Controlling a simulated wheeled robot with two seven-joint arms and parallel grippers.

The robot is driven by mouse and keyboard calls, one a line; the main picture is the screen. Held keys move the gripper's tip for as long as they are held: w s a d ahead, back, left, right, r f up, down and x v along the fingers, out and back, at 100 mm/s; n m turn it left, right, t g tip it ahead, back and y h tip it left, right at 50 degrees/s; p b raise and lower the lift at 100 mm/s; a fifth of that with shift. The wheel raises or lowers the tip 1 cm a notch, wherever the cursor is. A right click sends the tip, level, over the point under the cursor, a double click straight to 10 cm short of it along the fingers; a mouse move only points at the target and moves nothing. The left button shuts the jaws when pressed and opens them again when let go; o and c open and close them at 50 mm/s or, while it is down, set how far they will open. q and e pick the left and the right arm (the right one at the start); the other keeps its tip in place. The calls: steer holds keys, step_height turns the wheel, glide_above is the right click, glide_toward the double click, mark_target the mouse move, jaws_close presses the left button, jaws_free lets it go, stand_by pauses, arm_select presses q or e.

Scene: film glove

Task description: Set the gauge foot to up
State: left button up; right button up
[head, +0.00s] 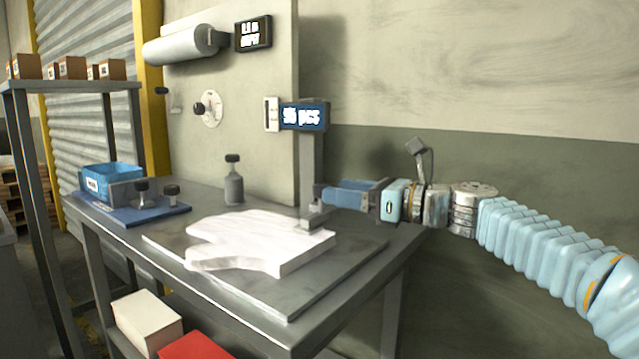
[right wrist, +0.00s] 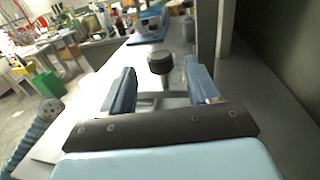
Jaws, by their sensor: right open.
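The gauge is a grey post (head: 307,165) with a blue display (head: 303,116) reading what looks like "95 pcs". Its foot (head: 313,216) is low, at the right edge of the white glove-shaped stack (head: 250,240); whether it touches the stack I cannot tell. My right gripper (head: 322,196) reaches in from the right, beside the lower post. In the right wrist view my right gripper (right wrist: 160,88) is open, with a dark round knob (right wrist: 160,63) showing between and beyond its fingers. Nothing is visibly held. My left gripper is not in view.
The stack lies on a grey plate on the metal table (head: 280,325). A grey bottle (head: 233,185) stands behind it. A blue bin (head: 110,178) and black-knobbed parts are at the left. A dial (head: 211,109) and a roll (head: 180,47) are on the back panel.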

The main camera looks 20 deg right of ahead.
mark_target(321, 184)
steer(key=p+x, duration=0.1)
steer(key=x, duration=0.4)
steer(key=shift+w, duration=0.1)
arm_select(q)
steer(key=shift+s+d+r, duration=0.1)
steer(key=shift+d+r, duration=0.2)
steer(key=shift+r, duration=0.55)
